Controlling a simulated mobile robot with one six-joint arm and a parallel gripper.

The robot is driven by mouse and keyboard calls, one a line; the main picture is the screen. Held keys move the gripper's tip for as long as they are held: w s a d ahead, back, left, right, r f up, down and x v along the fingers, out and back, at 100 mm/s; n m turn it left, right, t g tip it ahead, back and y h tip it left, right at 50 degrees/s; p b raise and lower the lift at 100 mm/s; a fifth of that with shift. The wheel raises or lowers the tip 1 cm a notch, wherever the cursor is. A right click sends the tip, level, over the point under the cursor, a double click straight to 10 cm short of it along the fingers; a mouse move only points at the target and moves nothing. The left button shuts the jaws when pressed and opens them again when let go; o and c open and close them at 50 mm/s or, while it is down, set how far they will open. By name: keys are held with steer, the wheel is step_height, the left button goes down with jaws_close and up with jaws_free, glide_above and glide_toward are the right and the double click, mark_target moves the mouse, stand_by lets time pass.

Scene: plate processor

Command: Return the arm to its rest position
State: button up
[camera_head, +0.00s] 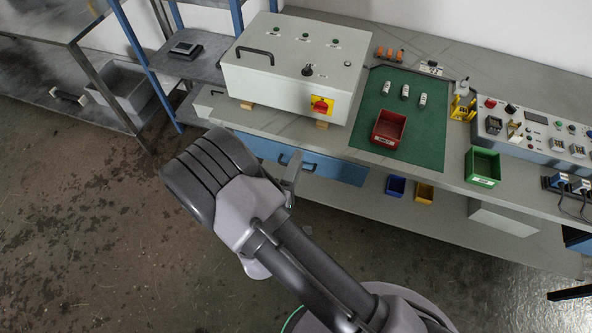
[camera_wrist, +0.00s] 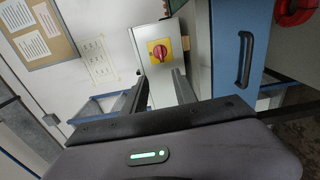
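My arm reaches up from the bottom of the head view, in front of the workbench (camera_head: 420,188). My gripper (camera_head: 291,172) is partly hidden behind my own wrist there, close to the blue drawer front. In the wrist view my gripper (camera_wrist: 160,84) shows two dark fingers standing apart with nothing held between them. Beyond them is the grey control box (camera_wrist: 158,92) with its red and yellow switch (camera_wrist: 159,51). The same box stands on the bench in the head view (camera_head: 270,75).
A green mat (camera_head: 430,145) carries a red bin (camera_head: 388,129) and small parts. A green bin (camera_head: 482,167) stands right of it. The blue drawer (camera_head: 330,168) is close to my gripper. A blue-framed shelf (camera_head: 200,68) stands at left. The floor at left is clear.

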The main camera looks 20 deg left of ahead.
steer(key=shift+w, duration=0.2)
steer(key=w+d+r+m+g+y, duration=0.1)
steer(key=w+d+r+m+g, duration=0.15)
steer(key=r+m, duration=0.3)
steer(key=w+d+r+m+g+y+b, duration=0.1)
steer(key=w+d+r+m+g, duration=0.15)
steer(key=r+m, duration=0.35)
steer(key=w+d+r+m+g+y, duration=0.1)
steer(key=w+d+r+m+g, duration=0.15)
steer(key=d+r+m, duration=0.35)
steer(key=s+d+r+m+g, duration=0.2)
steer(key=s+d, duration=0.4)
steer(key=s, duration=0.5)
steer(key=s+d+r+m+g, duration=0.2)
steer(key=s+d+r, duration=0.2)
steer(key=s, duration=0.7)
steer(key=shift+d+r+m+g, duration=0.35)
steer(key=shift+d+r, duration=0.05)
steer(key=shift+d, duration=0.8)
